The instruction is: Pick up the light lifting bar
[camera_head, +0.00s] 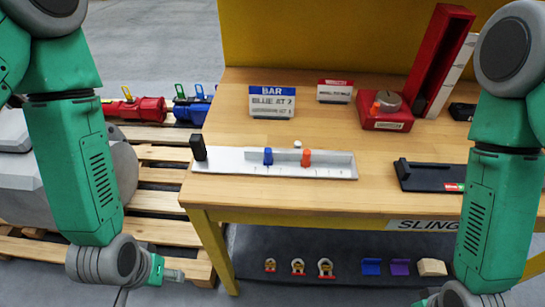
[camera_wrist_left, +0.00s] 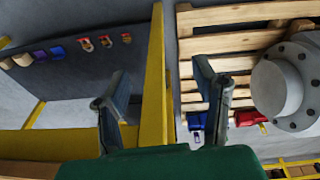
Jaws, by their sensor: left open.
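The light lifting bar (camera_head: 325,170) lies lengthwise near the front of the wooden table in the head view. It is pale grey, with a black block (camera_head: 198,147) at its left end, a blue slider (camera_head: 268,156) and an orange slider (camera_head: 306,157). My left gripper (camera_head: 173,276) is low, left of the table and apart from the bar.
Behind the bar stand a sign reading "BAR BLUE AT 7" (camera_head: 272,102) and a red base (camera_head: 385,118). A dark bar-like piece (camera_head: 430,177) lies to the right. A lower shelf (camera_head: 340,240) holds shackles and small blocks. A pallet (camera_head: 160,165) is at left.

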